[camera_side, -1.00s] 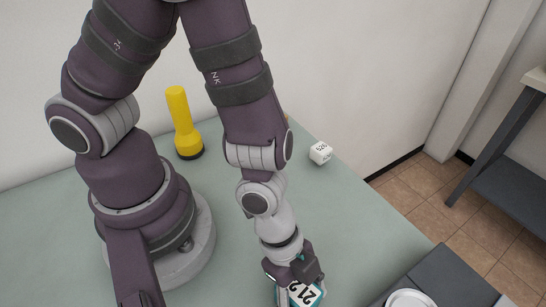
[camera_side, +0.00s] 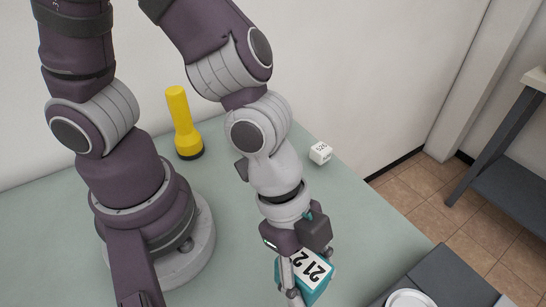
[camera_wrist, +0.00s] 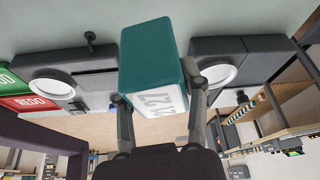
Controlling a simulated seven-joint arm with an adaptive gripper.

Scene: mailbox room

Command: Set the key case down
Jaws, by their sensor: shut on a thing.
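The key case is a teal block with a white label reading 212 (camera_side: 311,272), at the bottom of the side view. My gripper (camera_side: 306,264) is shut on it, with a finger on each side, and seems to hold it above the green table top (camera_side: 230,240). The wrist view shows the teal case (camera_wrist: 152,48) large in the middle between my gripper's fingers (camera_wrist: 158,98), its white label towards my palm. The underside of the case and any gap below it are hidden in the side view.
A yellow flashlight (camera_side: 183,125) stands near the wall, and a small white numbered cube (camera_side: 320,153) lies near the table's edge. A dark grey unit (camera_side: 447,278) with a white ring is at lower right. The wrist view shows green (camera_wrist: 12,82) and red (camera_wrist: 28,103) panels at left.

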